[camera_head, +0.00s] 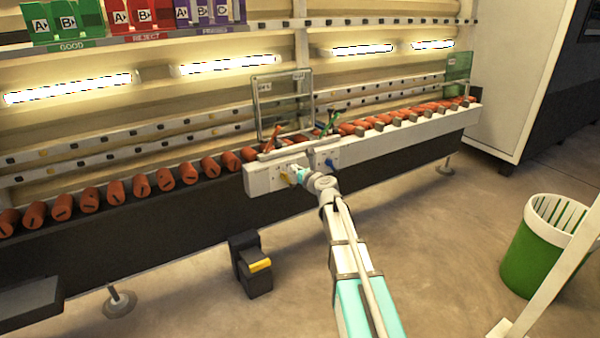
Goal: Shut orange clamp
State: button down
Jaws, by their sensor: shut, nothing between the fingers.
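The orange clamp (272,138) sits on top of the white fixture (262,180) at the middle of the line, left of a green clamp (331,123). Its handle stands up and leans to the right. My gripper (295,173) is shut and empty. It is at the fixture's front face, below and to the right of the orange clamp and apart from it. A small yellow part (284,178) shows just left of the fingertips; I cannot tell whether they touch it.
A clear framed guard (283,103) stands behind the clamps. Rows of orange cylinders (165,179) extend both sides. A black pedal box (252,266) stands on the floor. A green bin (545,250) is at right. The floor between is clear.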

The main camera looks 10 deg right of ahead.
aim_at(278, 142)
jog(key=w+a+r+p, duration=0.2)
jog(key=w, duration=0.6)
jog(key=shift+w+a, duration=0.3)
jog(key=shift+a, duration=0.1)
